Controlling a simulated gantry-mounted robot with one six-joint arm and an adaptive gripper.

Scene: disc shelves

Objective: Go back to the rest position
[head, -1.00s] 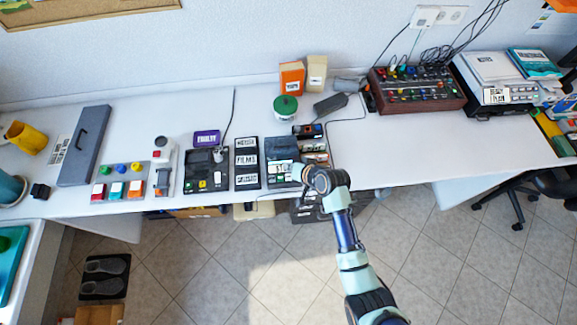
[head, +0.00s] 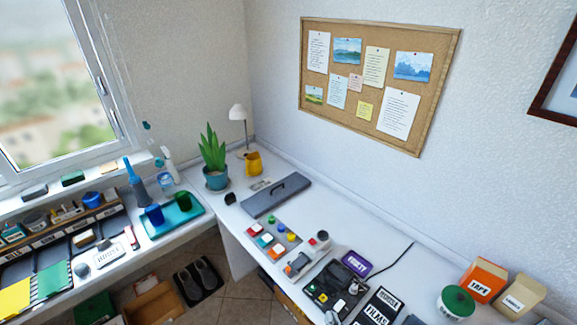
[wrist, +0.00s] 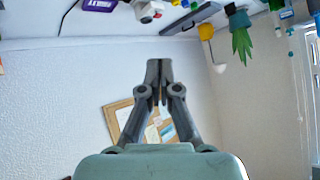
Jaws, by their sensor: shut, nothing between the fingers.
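My gripper (wrist: 159,75) shows in the wrist view with its two dark fingers together and nothing between them. It is in the air, clear of the desk. The wrist view appears upside down, with the desk edge and its objects along the top. My gripper and arm are out of the head view.
The white desk (head: 240,213) bears a grey case (head: 275,195), a yellow pitcher (head: 254,164), a potted plant (head: 213,160) and an orange box (head: 482,283). A cork board (head: 380,80) hangs on the wall. A side counter with a teal tray (head: 172,215) stands at left.

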